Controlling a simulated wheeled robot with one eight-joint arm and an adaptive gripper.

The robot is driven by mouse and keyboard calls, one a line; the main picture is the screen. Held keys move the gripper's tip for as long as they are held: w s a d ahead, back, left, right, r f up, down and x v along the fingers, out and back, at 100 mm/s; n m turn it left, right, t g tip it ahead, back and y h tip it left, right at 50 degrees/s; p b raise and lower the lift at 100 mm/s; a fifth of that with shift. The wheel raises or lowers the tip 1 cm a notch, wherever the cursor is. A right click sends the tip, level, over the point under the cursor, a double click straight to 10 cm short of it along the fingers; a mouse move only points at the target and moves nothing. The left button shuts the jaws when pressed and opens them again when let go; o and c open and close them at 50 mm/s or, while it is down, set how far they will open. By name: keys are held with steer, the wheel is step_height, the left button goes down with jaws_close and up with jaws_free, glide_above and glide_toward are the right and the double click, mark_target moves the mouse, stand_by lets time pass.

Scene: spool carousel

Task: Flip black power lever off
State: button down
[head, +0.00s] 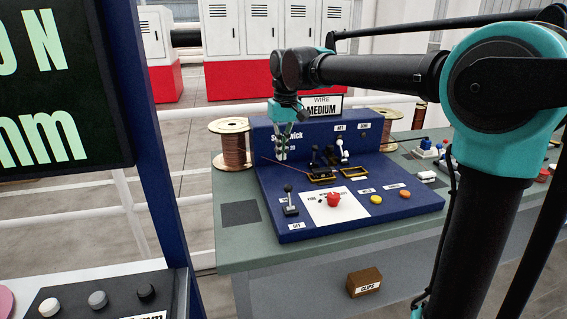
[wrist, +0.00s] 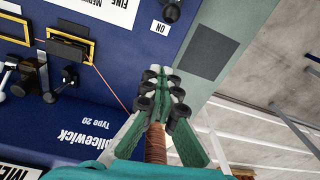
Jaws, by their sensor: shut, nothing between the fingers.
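The black power lever (head: 288,198) stands at the left front of the blue panel, between a label behind it and the OFF label (head: 296,227) in front. Its knob leans back, away from OFF. In the wrist view the lever's black knob (wrist: 171,12) is at the top edge, beside the ON label (wrist: 160,27). My gripper (head: 282,156) is above the panel's back left part, behind the lever and apart from it. In the wrist view my gripper (wrist: 171,82) points toward the panel's left edge, with its fingers together and empty.
A red knob (head: 333,199) sits on a white plate, with yellow (head: 376,199) and orange (head: 405,194) buttons to its right. Black and white levers (head: 340,145) stand behind. A copper spool (head: 229,145) is left of my gripper, with thin wire across the panel.

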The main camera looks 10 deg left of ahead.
mark_target(289, 197)
steer(key=f, duration=0.8)
steer(key=shift+w+a, duration=0.1)
steer(key=shift+a, duration=0.15)
steer(key=shift+s+d+f, duration=0.1)
steer(key=shift+s+d, duration=0.65)
steer(key=shift+s, duration=0.35)
steer(key=shift+s+d+r, duration=0.2)
steer(key=shift+s+d, duration=0.15)
steer(key=shift+s, duration=0.15)
